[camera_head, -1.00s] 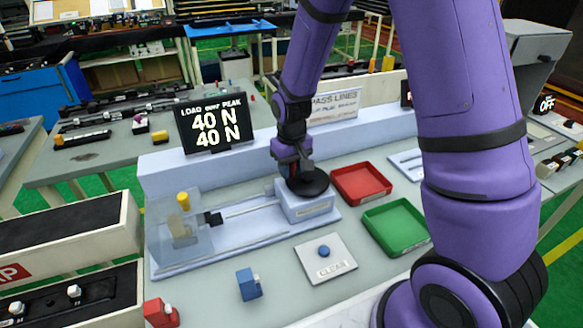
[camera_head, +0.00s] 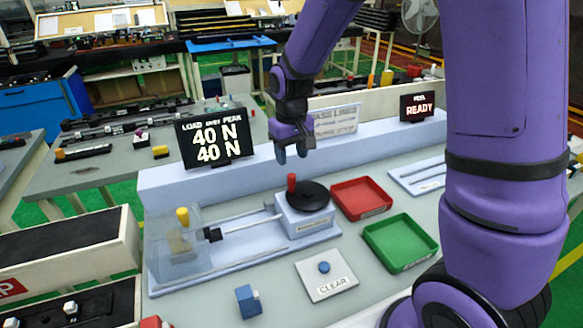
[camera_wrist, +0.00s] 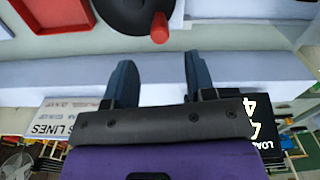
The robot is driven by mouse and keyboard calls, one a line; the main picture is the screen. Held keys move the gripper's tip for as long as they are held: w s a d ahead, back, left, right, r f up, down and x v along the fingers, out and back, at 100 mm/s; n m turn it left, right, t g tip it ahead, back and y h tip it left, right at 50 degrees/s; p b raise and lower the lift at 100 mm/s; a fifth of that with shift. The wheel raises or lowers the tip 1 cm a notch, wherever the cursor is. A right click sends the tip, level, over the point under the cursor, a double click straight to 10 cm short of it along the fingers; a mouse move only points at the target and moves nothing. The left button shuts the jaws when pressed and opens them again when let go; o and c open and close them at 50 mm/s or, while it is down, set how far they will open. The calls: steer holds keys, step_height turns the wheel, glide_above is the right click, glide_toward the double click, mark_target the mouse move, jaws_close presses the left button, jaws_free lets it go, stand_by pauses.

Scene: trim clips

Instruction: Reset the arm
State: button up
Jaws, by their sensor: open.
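My gripper (camera_head: 291,155) is open and empty in the head view, raised above the test fixture. Its two blue fingers stand apart in the wrist view (camera_wrist: 155,80). Below it is a black round handwheel (camera_head: 310,197) with a red upright knob (camera_head: 292,182), on a pale blue block. The knob also shows in the wrist view (camera_wrist: 159,28), beyond the fingertips and apart from them. My purple arm reaches in from the right and hides part of the bench.
A display (camera_head: 214,138) reads LOAD and PEAK, 40 N each. A small screen (camera_head: 418,107) reads READY. A red tray (camera_head: 362,211) and a green tray (camera_head: 388,262) lie right of the handwheel. A CLEAR plate (camera_head: 330,290) and a blue block (camera_head: 248,302) are in front.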

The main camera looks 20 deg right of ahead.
steer(key=shift+r, duration=0.75)
steer(key=shift+r, duration=0.15)
steer(key=s+d+r+t, duration=0.3)
steer(key=s+d+r, duration=0.1)
steer(key=s+r, duration=0.85)
steer(key=s+d+r+m+t, duration=0.1)
steer(key=s+r, duration=0.5)
steer(key=s, duration=0.6)
steer(key=shift+s+d+m+t, duration=0.2)
steer(key=shift+d+m+t, duration=0.1)
steer(key=shift+d+t, duration=0.4)
